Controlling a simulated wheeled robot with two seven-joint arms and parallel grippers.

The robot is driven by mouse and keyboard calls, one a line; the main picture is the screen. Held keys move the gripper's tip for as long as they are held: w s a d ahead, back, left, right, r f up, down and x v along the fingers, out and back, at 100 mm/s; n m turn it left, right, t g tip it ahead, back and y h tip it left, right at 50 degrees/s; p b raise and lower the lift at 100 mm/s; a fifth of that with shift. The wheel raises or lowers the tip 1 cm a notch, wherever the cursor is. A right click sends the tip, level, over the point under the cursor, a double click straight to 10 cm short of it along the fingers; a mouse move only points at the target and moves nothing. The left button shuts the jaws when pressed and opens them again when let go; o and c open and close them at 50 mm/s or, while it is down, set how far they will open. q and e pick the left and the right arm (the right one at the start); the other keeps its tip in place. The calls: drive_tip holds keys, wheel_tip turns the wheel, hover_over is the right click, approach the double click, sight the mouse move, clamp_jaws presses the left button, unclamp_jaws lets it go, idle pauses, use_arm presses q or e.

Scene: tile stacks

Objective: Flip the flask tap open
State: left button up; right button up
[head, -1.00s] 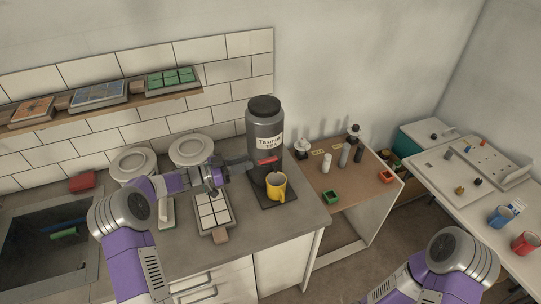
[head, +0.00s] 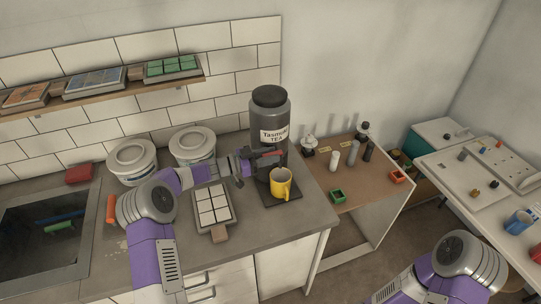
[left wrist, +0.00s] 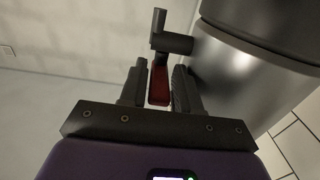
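The flask (head: 270,112) is a tall dark grey cylinder with a black lid and a "Tasmanian TEA" label, upright on the counter. Its red tap lever (head: 272,154) sticks out low on its front. A yellow mug (head: 281,184) stands below the tap. My left gripper (head: 254,160) is at the lever's left end. In the left wrist view the red lever (left wrist: 159,86) lies between the two fingertips, which appear to press on both its sides, with the flask body (left wrist: 250,60) close on the right. My right gripper is not in view; only that arm shows.
A tile tray (head: 213,205) lies on the counter under my left arm. Two white tubs (head: 192,144) stand behind it, and a sink (head: 40,235) is at the left. A brown side table (head: 368,185) with small bottles stands to the right.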

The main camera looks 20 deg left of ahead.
use_arm(q)
drive_tip(key=shift+w+d, duration=0.1)
drive_tip(key=shift+d, duration=0.05)
drive_tip(key=shift+c, duration=0.3)
clamp_jaws()
